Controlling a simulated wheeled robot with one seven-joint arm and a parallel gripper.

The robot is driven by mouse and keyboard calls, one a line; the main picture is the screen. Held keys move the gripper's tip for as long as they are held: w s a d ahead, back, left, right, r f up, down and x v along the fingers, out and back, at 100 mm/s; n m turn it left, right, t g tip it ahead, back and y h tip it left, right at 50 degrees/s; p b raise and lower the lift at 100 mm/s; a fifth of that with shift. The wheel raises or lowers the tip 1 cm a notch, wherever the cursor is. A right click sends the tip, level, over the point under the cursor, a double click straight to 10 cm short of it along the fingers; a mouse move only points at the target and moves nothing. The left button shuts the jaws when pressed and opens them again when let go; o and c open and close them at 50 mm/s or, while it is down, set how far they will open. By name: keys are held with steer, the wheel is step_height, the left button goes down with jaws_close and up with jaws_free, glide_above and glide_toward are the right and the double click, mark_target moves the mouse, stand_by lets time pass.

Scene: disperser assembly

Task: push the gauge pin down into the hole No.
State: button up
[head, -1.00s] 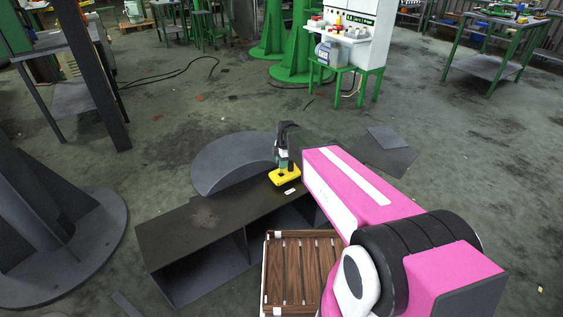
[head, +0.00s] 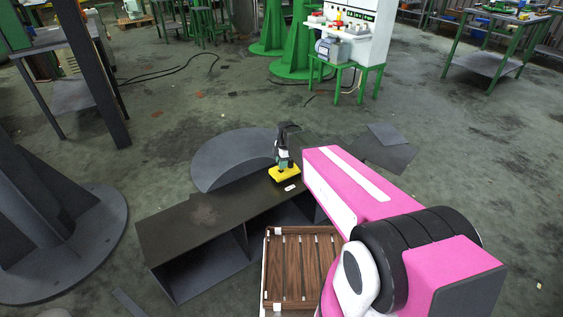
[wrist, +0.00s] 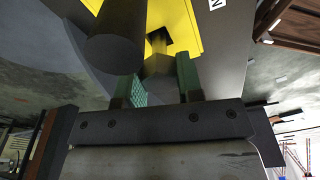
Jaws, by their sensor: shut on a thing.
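The yellow block (head: 285,174) sits on the dark bench top in the head view, and part of it also shows at the top of the wrist view (wrist: 179,28). My gripper (head: 283,161) is upright over the block, with its green fingers close to it. In the wrist view my gripper (wrist: 160,80) is shut on the gauge pin (wrist: 157,65), a dull yellow-brown piece between the fingers. A dark square opening shows in the block just beyond the pin. Whether the pin's lower end is inside a hole is hidden. A dark cylinder (wrist: 117,42) stands close on the left.
A white label (head: 292,187) lies in front of the block; only an "N" is legible in the wrist view. The dark bench (head: 205,218) has clear room on its left. A slatted wooden crate (head: 268,272) stands in front. A grey disc (head: 222,163) lies behind.

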steer(key=shift+f, duration=1.05)
steer(key=o, duration=1.2)
steer(key=shift+c, duration=0.2)
steer(key=r, duration=0.7)
steer(key=d+r, duration=0.1)
steer(key=r, duration=0.2)
steer(key=shift+w+d+r, duration=0.1)
steer(key=shift+w+r, duration=0.1)
steer(key=shift+r, duration=0.1)
steer(key=s+d+r+m+h, duration=0.1)
steer(key=s+d+m, duration=1.6)
steer(key=s+m, duration=0.2)
steer(key=m, duration=0.2)
steer(key=shift+d+m, duration=0.35)
steer(key=shift+m, duration=0.05)
